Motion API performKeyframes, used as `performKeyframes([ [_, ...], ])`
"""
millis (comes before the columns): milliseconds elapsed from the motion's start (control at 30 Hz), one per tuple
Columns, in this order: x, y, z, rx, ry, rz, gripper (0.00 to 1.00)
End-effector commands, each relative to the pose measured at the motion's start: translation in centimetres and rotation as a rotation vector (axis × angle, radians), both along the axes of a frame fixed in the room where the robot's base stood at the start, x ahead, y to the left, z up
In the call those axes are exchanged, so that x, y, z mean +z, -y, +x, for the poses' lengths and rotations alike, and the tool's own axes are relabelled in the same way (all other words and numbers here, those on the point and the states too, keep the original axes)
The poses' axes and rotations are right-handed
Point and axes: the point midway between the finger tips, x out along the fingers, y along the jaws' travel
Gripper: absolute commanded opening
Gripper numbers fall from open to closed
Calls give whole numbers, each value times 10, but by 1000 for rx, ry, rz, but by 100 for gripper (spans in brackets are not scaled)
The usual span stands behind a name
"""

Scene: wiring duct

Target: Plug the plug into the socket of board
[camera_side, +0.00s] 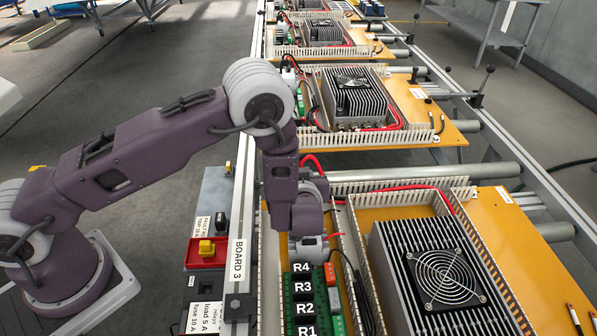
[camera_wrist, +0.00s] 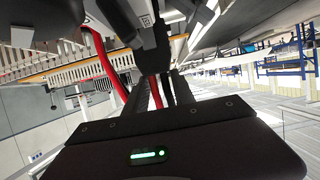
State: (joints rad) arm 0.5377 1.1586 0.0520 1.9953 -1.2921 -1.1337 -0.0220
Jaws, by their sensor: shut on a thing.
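Board 3 (camera_side: 408,207) is the nearest orange panel, with slotted white ducts and a row of dark relay blocks (camera_side: 304,288) labelled R1 to R4. My gripper (camera_side: 308,248) points down over the duct side of this board, just behind the R4 block. In the wrist view my gripper (camera_wrist: 163,88) is shut on a dark plug (camera_wrist: 152,36) with a small white label; its far end is out of clear sight. Red wire (camera_wrist: 104,62) runs beside it. In the side view my gripper hides the plug, and I cannot make out the socket.
A large finned heat sink with a fan (camera_side: 446,278) stands right of the ducts. A red box with a yellow button (camera_side: 206,247) is at the left of the rail. Further boards (camera_side: 425,110) line the conveyor behind. A loose red wire (camera_side: 312,160) loops near my wrist.

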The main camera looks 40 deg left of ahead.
Motion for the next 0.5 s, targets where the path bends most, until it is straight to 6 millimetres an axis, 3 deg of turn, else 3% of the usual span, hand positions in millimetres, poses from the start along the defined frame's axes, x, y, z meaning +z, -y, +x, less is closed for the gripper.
performKeyframes([
  [500,-13,0,0,0,1,-1,0],
])
